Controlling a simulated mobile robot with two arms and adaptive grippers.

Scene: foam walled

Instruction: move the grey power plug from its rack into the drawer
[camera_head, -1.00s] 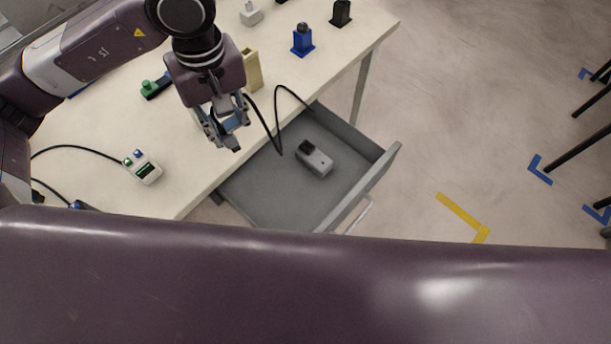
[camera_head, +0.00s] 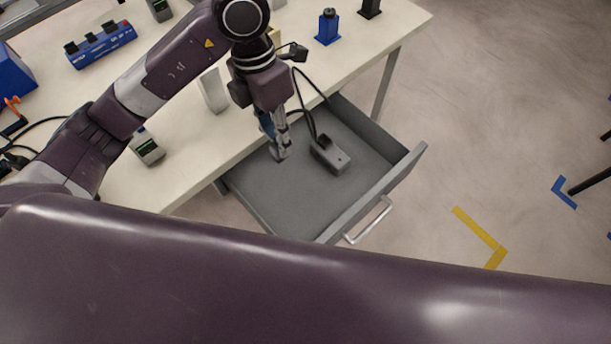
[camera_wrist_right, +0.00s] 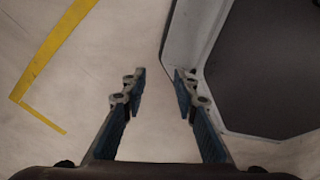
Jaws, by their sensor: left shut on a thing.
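The open grey drawer (camera_head: 262,193) sticks out from under the table's front edge. My left gripper (camera_head: 280,153) points down into the drawer's left back part. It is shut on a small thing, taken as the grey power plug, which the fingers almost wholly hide. I cannot tell whether it touches the drawer floor. My right gripper (camera_wrist_right: 159,82) is open and empty in the right wrist view, above the floor, beside what looks like the drawer (camera_wrist_right: 225,100). I cannot tell which holder is the plug's rack.
A pale upright block (camera_head: 213,91), a small meter (camera_head: 148,148) and a blue holder (camera_head: 327,28) stand on the table (camera_head: 185,170). The drawer's front part is bare.

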